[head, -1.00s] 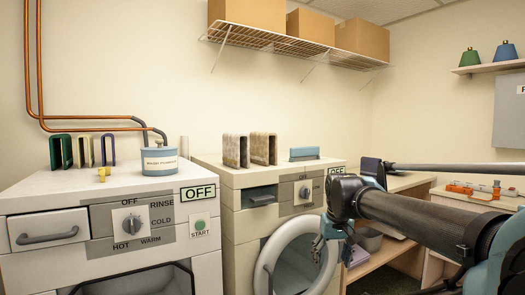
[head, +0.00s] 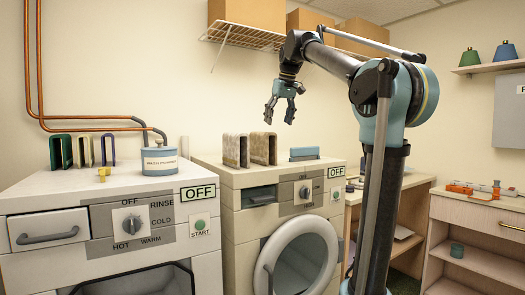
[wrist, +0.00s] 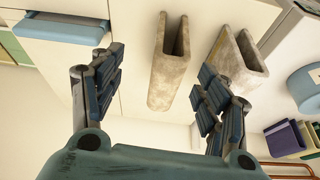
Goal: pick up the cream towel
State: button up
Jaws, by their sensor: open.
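Two mottled cream-beige folded pieces, which look like towels, stand on edge on the right-hand washing machine: a left one (head: 236,150) and a right one (head: 263,148). I cannot tell which is the cream towel. A thinner pale folded piece (head: 85,151) stands on the left machine between a dark green and a navy one. My gripper (head: 281,114) is open and empty, pointing down above the right machine, apart from everything. In the wrist view the right mottled piece (wrist: 168,70) shows between the fingers; the left one (wrist: 236,62) is partly behind a finger.
A blue washing powder tin (head: 159,160) stands on the left machine. A wire shelf (head: 240,37) with cardboard boxes is on the wall behind my arm. A wooden desk (head: 410,182) stands to the right.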

aim_at(261, 146)
jog(key=w+a+r, duration=0.3)
jog(key=a+r, duration=0.1)
jog(key=shift+n, duration=0.4)
jog(key=x, duration=1.1)
jog(key=shift+w+f, duration=0.15)
jog(key=shift+f, duration=0.1)
jog(key=x, duration=0.4)
jog(key=shift+w+a+f, duration=0.15)
jog(key=shift+w+a, duration=0.15)
jog(key=shift+a, duration=0.05)
jog(key=shift+a+f, duration=0.1)
jog(key=shift+f, duration=0.2)
jog(key=shift+f, duration=0.25)
jog(key=c, duration=1.2)
